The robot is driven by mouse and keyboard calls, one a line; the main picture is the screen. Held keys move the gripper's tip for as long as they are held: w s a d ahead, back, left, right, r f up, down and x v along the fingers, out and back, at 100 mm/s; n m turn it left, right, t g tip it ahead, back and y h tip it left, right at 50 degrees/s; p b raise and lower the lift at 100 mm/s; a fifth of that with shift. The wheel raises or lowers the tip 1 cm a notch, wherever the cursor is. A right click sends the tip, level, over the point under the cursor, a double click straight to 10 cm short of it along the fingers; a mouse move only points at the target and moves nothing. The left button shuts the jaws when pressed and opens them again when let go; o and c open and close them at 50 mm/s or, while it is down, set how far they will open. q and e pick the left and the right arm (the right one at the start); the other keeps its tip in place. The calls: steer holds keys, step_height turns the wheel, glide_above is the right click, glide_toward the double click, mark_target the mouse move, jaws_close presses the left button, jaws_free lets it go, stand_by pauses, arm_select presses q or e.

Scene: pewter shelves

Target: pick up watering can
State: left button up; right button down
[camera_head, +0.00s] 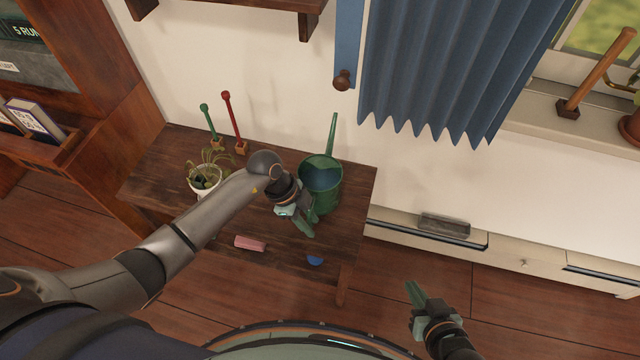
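A green watering can (321,173) stands upright on a dark wooden table (352,182), near its right end. Its long thin spout points up toward the wall. My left gripper (306,222) is at the near left side of the can, in front of its lower body. The gripper overlaps the can in the picture, so I cannot tell whether they touch or whether a handle is hidden there. Whether its fingers are open or shut is unclear. My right gripper (416,294) is low at the right, away from the table, with nothing visible in it; its opening is also unclear.
On the table are a potted plant (205,180), a green-handled tool (209,122), a red-handled tool (234,118), a pink block (250,243) and a blue item (315,261). A blue curtain (440,70) hangs right of the can. A wooden bookcase (110,90) stands left.

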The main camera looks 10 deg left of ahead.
arm_select(q)
jaws_close()
stand_by(1.0)
steer(key=shift+w+r, duration=0.15)
